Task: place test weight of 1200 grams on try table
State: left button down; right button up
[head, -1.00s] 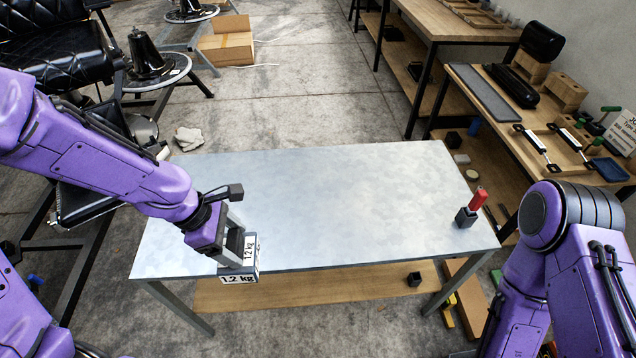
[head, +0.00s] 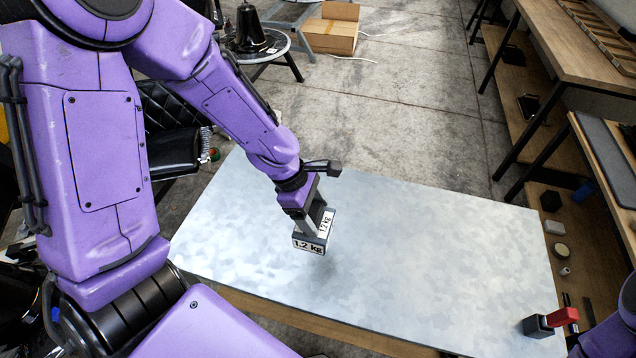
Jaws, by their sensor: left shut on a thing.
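The test weight (head: 308,245) is a dark block with white labels reading "1.2 kg". My left gripper (head: 318,219) is shut on its upper part, with the fingers pointing down. The weight is over the left middle part of the try table (head: 430,240), which has a grey metal top. A soft shadow lies on the top just below the weight, so it seems to hang a little above the surface. My right gripper is out of view; only a purple piece of my right arm shows at the lower right edge.
A small dark block with a red part (head: 550,322) is at the table's near right corner. The table's middle and far right are clear. A wooden workbench (head: 590,160) stands at the right. A black chair seat (head: 172,150) is behind my left arm. A cardboard box (head: 330,30) lies beyond.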

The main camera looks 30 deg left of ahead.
aim_at(335, 212)
pick_arm(q)
jog(key=w, duration=0.1)
jog(key=w+d+f, duration=0.1)
jog(key=w, duration=0.2)
jog(key=shift+w+d+f, duration=0.25)
jog(key=shift+w+f, duration=0.05)
jog(key=shift+f, duration=0.05)
jog(key=w+d+f+p, duration=0.1)
jog(key=w+d+f, duration=0.1)
jog(key=w+f, duration=0.5)
notch_tip(335, 212, down, 3)
jog(key=shift+f, duration=0.15)
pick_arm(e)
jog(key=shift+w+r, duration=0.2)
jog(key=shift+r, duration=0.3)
pick_arm(q)
grip_release()
jog(key=shift+f, duration=0.1)
